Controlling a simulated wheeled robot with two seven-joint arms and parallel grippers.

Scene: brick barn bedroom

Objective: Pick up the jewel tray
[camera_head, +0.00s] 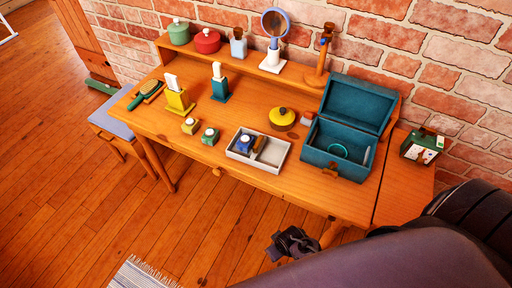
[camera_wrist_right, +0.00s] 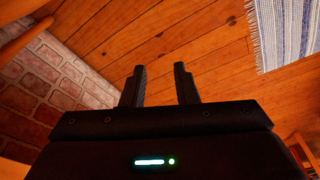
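The jewel tray, a pale grey shallow tray (camera_head: 250,163), lies on the wooden dressing table near its front edge. It holds a small blue jar (camera_head: 244,144) and a brown item (camera_head: 259,145) in separate compartments. My right gripper (camera_head: 280,246) is in front of the table and to the right of the tray, apart from it. The right wrist view shows its two fingers (camera_wrist_right: 159,68) spread with nothing between them. The tray does not show in that view. My left gripper is not in view.
An open teal box (camera_head: 335,165) stands right of the tray, with a yellow lidded pot (camera_head: 282,119) behind. Small green-topped (camera_head: 210,137) and yellow (camera_head: 190,126) jars stand to the left. A raised shelf (camera_head: 250,72) runs along the brick wall. Floor in front is mostly clear.

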